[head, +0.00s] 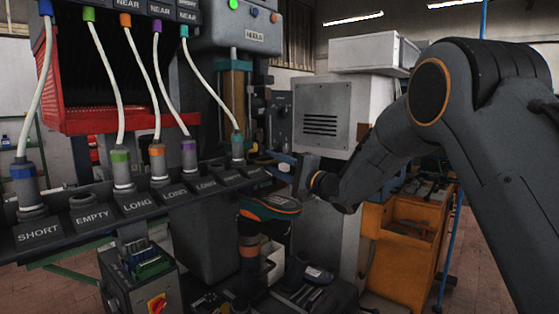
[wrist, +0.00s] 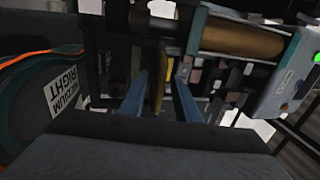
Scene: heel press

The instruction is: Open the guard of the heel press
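The heel press stands at the centre back of the head view, with a grey head (head: 235,35), a lit green lamp and a brass cylinder (head: 235,88). In the wrist view the brass cylinder (wrist: 240,38) lies across the top. My gripper (head: 275,159) reaches left in front of the press; its two blue fingers are open in the wrist view (wrist: 162,98). A yellow upright bar (wrist: 158,85) shows between the fingers, and I cannot tell whether they touch it. It may be the guard's handle. The guard panel itself is not clearly visible.
A dark shoe form (head: 270,207) with an orange edge sits below my gripper; its "MEDIUM RIGHT" label (wrist: 67,92) shows at left in the wrist view. A labelled rack (head: 140,203) with several cabled plugs fills the left. An orange cabinet (head: 405,245) stands at right.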

